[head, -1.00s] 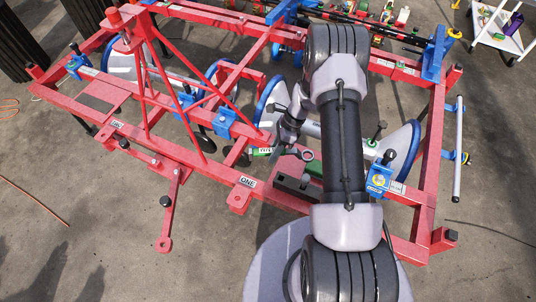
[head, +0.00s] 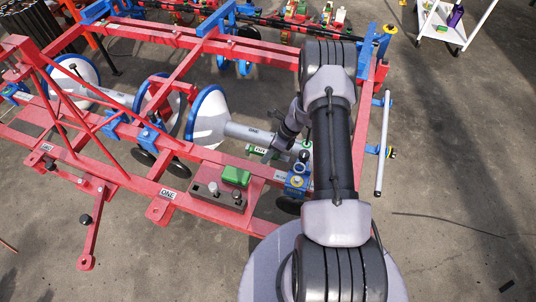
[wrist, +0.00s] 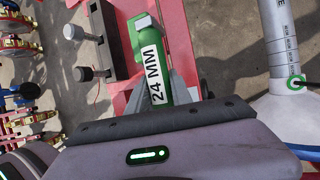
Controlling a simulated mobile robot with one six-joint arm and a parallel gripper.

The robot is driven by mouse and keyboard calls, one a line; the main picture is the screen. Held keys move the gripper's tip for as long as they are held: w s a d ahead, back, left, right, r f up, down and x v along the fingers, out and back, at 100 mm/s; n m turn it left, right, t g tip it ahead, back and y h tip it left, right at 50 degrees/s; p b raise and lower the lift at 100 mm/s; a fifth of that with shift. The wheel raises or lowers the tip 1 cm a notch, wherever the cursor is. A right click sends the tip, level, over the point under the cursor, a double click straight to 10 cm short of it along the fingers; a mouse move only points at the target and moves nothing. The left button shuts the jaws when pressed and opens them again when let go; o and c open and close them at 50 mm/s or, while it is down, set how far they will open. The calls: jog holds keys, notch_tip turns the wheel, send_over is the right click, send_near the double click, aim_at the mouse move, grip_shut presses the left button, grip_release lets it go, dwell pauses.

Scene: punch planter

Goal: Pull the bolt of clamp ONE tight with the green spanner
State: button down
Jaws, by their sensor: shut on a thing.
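The green spanner, marked 24 MM (wrist: 152,70), is between my gripper's fingers (wrist: 180,92) in the wrist view. In the head view my gripper (head: 272,150) is partly hidden by my arm, and the spanner's green labelled part (head: 257,150) shows beside it. A blue clamp (head: 297,182) with a yellow disc sits on the red frame just below and right of the gripper. A dark bolt head (head: 303,157) stands above it. The clamp's number is too small to read, and I cannot tell whether the spanner touches the bolt.
The red frame (head: 215,208) carries a ONE plate (head: 168,193). A grey block (head: 212,190) with pegs and a green piece (head: 236,176) lies on it. A grey shaft with discs (head: 208,118) runs left. Open floor lies right; a white trolley (head: 462,22) stands at far right.

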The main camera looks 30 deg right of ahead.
jog(key=shift+d+f+b, duration=0.1)
jog(key=shift+f+b, duration=1.95)
jog(key=shift+f, duration=0.25)
jog(key=shift+f+b, duration=2.05)
jog(key=shift+f, duration=0.3)
jog(key=shift+d, duration=0.1)
jog(key=shift+w+d+m+t+b, duration=0.55)
jog(key=shift+d+m, duration=0.25)
jog(key=shift+m, duration=0.2)
jog(key=shift+w+d+m+t+h+b, duration=0.15)
jog(key=shift+w+d+m+t+h, duration=0.1)
jog(key=shift+d+m, duration=0.3)
jog(key=shift+w+d+m+t+h+b, duration=0.1)
jog(key=shift+w+d+m+h+b, duration=0.1)
jog(key=shift+d+m, duration=0.4)
jog(key=shift+w+d+m+t+h+b, duration=0.15)
jog(key=shift+w+d+m+t+h, duration=0.1)
jog(key=shift+d+m, duration=0.3)
jog(key=shift+a, duration=0.15)
jog(key=shift+a+n, duration=0.15)
jog(key=shift+n, duration=0.15)
